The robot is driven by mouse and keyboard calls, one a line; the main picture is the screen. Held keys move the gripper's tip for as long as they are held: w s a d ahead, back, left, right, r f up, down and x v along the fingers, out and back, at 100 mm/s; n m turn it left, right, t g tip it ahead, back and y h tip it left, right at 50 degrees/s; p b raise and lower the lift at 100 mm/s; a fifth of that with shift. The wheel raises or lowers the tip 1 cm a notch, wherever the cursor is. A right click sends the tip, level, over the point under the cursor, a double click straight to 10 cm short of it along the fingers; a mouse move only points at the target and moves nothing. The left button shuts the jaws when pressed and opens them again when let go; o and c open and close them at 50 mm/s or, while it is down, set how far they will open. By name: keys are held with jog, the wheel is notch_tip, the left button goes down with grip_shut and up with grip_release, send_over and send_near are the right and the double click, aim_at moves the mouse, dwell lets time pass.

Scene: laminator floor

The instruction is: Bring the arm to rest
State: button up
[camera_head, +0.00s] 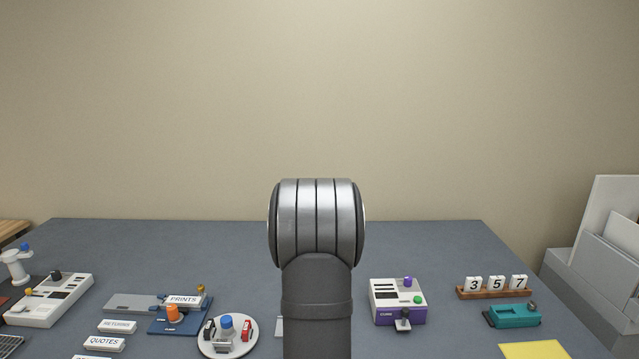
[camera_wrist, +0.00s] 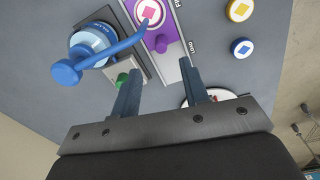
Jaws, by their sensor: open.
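My arm stands upright in the middle of the head view, in front of the grey table (camera_head: 180,245); it hides part of the table. My gripper is not visible in the head view. In the wrist view my gripper (camera_wrist: 160,80) is open, with two dark blue fingers spread apart and nothing between them. A blue-handled device (camera_wrist: 92,48) on a dark base is left of the fingers, and a green knob (camera_wrist: 122,80) is close to the left finger.
A round white tray (camera_head: 246,346) with small items, a blue board (camera_head: 185,324), and a beige console (camera_head: 50,300) stand at left. A purple-and-white box (camera_head: 385,303), number blocks (camera_head: 496,283) and a teal device (camera_head: 514,316) stand at right. The table's back is clear.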

notch_tip(320, 180, down, 10)
jog(key=shift+w+f, duration=0.1)
jog(key=shift+f, duration=0.15)
jog(key=a, duration=0.5)
notch_tip(320, 180, up, 17)
jog(key=s+d+f+m+t+y, duration=0.2)
jog(key=s+d+f+m+y, duration=0.1)
jog(key=m, duration=0.4)
jog(key=shift+s+d+t, duration=0.4)
jog(key=shift+d, duration=0.15)
